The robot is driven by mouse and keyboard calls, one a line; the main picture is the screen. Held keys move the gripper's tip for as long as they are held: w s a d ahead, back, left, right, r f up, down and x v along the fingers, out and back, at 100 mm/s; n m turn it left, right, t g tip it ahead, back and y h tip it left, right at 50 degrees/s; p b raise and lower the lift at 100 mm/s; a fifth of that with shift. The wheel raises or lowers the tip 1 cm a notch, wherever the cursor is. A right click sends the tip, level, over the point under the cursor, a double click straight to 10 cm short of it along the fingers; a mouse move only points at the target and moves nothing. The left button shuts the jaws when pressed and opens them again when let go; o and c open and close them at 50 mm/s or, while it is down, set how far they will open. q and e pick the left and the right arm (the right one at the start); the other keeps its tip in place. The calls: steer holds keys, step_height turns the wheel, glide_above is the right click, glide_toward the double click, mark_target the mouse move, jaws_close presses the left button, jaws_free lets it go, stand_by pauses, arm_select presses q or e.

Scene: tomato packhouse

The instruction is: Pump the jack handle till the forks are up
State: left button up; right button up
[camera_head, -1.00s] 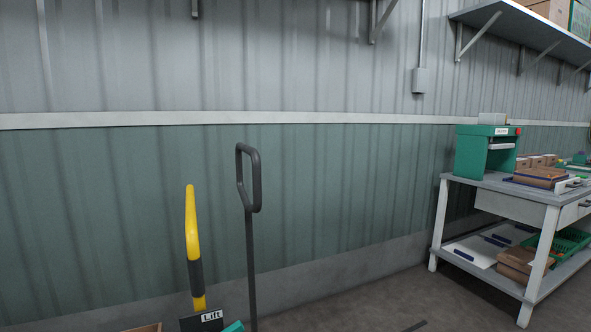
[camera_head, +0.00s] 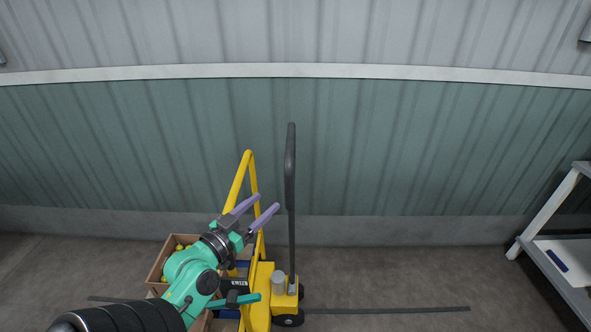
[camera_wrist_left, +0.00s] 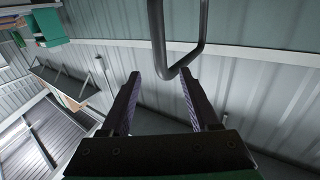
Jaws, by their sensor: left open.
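The jack handle (camera_head: 291,190) is a dark upright bar with a loop at its top, seen nearly edge-on in the head view. It rises from the yellow jack (camera_head: 259,300), which has a yellow frame on its left. My left gripper (camera_head: 268,201) is open, its purple fingers pointing toward the handle from the left. In the left wrist view the handle loop (camera_wrist_left: 156,35) hangs just ahead of the fingertips (camera_wrist_left: 161,78), its lower corner lined up between them. I see nothing held. The forks cannot be made out; my arm covers part of the jack. My right gripper is out of view.
A brown crate (camera_head: 157,275) with yellow produce sits left of the jack, partly behind my arm. The corrugated wall (camera_head: 400,150) stands behind. A white-legged bench (camera_head: 545,215) is at the right edge. The floor (camera_head: 400,275) between jack and bench is clear apart from a dark strip.

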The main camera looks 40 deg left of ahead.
arm_select(q)
steer(key=w+p, duration=0.5)
steer(key=w, duration=0.9)
steer(key=shift+w+a+f+p, duration=0.25)
steer(key=shift+w+a+p, duration=0.1)
steer(key=shift+a, duration=0.1)
steer(key=shift+s, duration=0.15)
jaws_close()
